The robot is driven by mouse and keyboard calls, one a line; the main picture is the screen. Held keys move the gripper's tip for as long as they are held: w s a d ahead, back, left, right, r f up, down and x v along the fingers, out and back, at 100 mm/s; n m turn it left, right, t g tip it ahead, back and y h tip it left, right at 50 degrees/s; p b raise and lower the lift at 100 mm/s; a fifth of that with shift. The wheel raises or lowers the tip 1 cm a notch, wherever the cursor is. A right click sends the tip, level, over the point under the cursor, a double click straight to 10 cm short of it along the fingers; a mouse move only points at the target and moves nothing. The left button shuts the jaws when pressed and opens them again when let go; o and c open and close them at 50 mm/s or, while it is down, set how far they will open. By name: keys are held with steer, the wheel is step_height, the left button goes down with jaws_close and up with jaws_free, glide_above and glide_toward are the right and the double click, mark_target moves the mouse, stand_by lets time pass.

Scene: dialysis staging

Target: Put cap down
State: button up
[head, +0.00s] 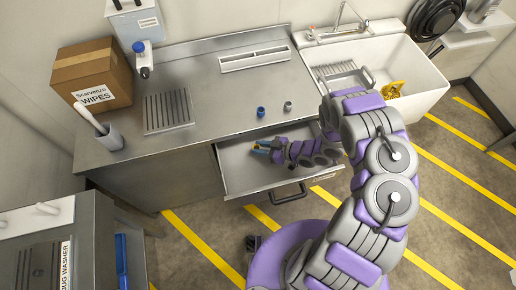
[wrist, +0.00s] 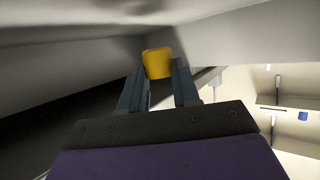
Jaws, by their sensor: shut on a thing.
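A yellow cap (wrist: 158,62) is held between the two fingertips of my gripper (wrist: 158,80) in the wrist view. In the head view my gripper (head: 261,148) reaches into the open drawer (head: 240,178) below the counter, near its left back part. The cap is too small there to make out clearly. Whether the cap touches the drawer floor cannot be told. A blue cap (head: 261,112) and a grey cap (head: 288,105) stand on the steel counter (head: 215,95) above the drawer.
Drawer walls are close around my gripper. The drawer handle (head: 289,195) is at the front. On the counter are a wipes box (head: 93,75), a grey cup (head: 110,138) and a slotted rack (head: 168,110). A white sink (head: 418,85) with a yellow item (head: 394,90) is at right.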

steer(key=shift+w+a+f, duration=0.2)
steer(key=shift+a+f, duration=0.4)
steer(key=shift+a, duration=0.15)
steer(key=shift+b, duration=0.3)
steer(key=shift+d+f+b, duration=0.15)
steer(key=shift+f+b, duration=0.3)
steer(key=shift+f, duration=0.05)
steer(key=shift+f, duration=0.15)
steer(key=o, duration=1)
steer(key=shift+r+p, duration=0.55)
steer(key=shift+r, duration=0.15)
steer(key=v, duration=0.7)
steer(key=shift+s+d+r+p, duration=0.1)
steer(key=shift+d+p, duration=0.1)
steer(key=shift+p, duration=0.2)
